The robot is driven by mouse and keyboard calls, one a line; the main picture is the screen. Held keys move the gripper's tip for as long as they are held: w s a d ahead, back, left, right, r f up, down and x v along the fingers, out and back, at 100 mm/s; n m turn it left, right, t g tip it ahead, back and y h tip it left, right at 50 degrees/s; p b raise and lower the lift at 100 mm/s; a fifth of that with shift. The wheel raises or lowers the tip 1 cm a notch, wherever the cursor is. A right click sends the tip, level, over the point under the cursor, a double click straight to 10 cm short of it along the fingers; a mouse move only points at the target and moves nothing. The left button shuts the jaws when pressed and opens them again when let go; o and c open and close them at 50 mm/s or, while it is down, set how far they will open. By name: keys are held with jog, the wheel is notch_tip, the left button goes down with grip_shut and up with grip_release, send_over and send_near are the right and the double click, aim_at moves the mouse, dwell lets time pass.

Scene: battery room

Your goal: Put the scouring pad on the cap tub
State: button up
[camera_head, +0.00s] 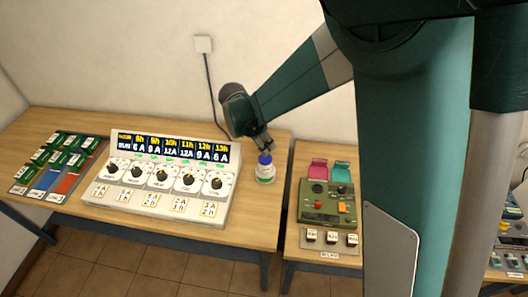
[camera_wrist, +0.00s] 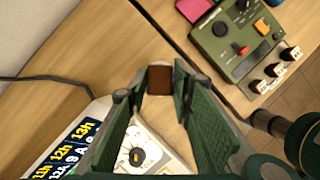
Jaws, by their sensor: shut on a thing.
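My gripper (camera_head: 264,148) points down at the right end of the left bench, directly over the cap tub (camera_head: 265,175). The tub is a small, round, pale container with green on it. In the wrist view my gripper (camera_wrist: 159,84) is shut on a small brown block, which I take for the scouring pad (camera_wrist: 160,80). A blue piece shows between the fingertips and the tub in the head view; I cannot tell whether it belongs to the pad or the tub. Whether pad and tub touch is unclear.
A white panel with dials and a display (camera_head: 160,177) stands just left of the tub. Coloured racks (camera_head: 57,163) are at the far left. A green device (camera_head: 328,203) sits on the bench across a gap to the right. A cable (camera_head: 211,90) hangs behind.

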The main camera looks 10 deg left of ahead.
dwell(0.3)
jog(key=shift+f, duration=2.1)
jog(key=shift+f, duration=0.15)
jog(key=o, duration=0.8)
jog(key=shift+v, duration=6.15)
jog(key=shift+d, duration=0.15)
